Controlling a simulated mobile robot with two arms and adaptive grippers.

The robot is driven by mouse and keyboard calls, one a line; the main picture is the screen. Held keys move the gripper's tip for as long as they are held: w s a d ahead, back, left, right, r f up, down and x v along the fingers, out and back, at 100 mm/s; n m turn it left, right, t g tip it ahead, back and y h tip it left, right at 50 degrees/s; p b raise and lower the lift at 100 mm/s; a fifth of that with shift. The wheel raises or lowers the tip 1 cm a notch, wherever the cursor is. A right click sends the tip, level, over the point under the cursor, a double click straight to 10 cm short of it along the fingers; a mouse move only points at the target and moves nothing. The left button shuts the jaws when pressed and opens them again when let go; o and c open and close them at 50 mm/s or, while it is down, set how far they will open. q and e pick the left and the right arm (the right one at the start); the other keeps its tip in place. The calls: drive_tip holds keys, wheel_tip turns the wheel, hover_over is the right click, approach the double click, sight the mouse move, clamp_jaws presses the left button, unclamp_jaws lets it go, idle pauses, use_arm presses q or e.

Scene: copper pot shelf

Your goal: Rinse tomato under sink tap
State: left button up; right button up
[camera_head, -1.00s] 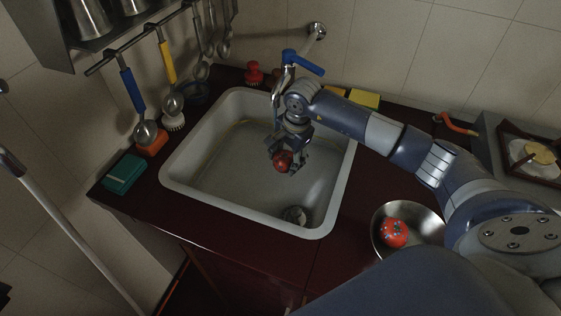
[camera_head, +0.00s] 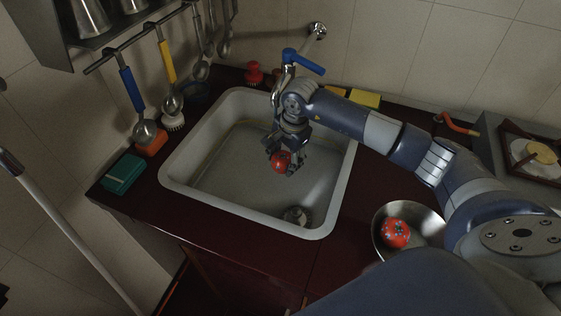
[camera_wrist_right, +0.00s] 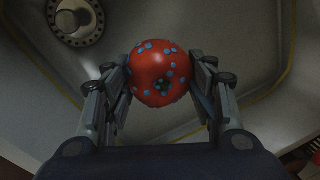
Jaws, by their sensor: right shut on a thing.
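My right gripper (camera_head: 286,163) is shut on a red tomato (camera_head: 281,160) and holds it above the basin of the sink (camera_head: 178,172). In the right wrist view the tomato (camera_wrist_right: 160,75) sits between both fingers and has several blue spots on it. The tap (camera_head: 284,72), with a blue lever, stands behind the sink. Its spout is largely hidden behind my right wrist. I cannot make out any running water. A second red tomato with pale blue spots (camera_head: 396,232) lies in a metal bowl (camera_head: 432,222) right of the sink. My left gripper is not in view.
The drain (camera_head: 296,214) is at the basin's front right. Utensils hang from a rail (camera_head: 130,53). A yellow sponge (camera_head: 364,99) lies behind my right arm.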

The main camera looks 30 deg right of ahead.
drive_tip(key=shift+d, duration=0.35)
drive_tip(key=shift+a, duration=0.15)
drive_tip(key=shift+a+b, duration=0.3)
drive_tip(key=shift+a, duration=0.2)
drive_tip(key=shift+s+p, duration=0.35)
drive_tip(key=shift+s, duration=0.8)
drive_tip(key=shift+s+a, duration=0.25)
drive_tip(key=shift+s, duration=1.15)
drive_tip(key=shift+s+a, duration=0.2)
drive_tip(key=shift+s, duration=1.2)
drive_tip(key=shift+r+p, duration=0.15)
drive_tip(key=shift+p, duration=0.15)
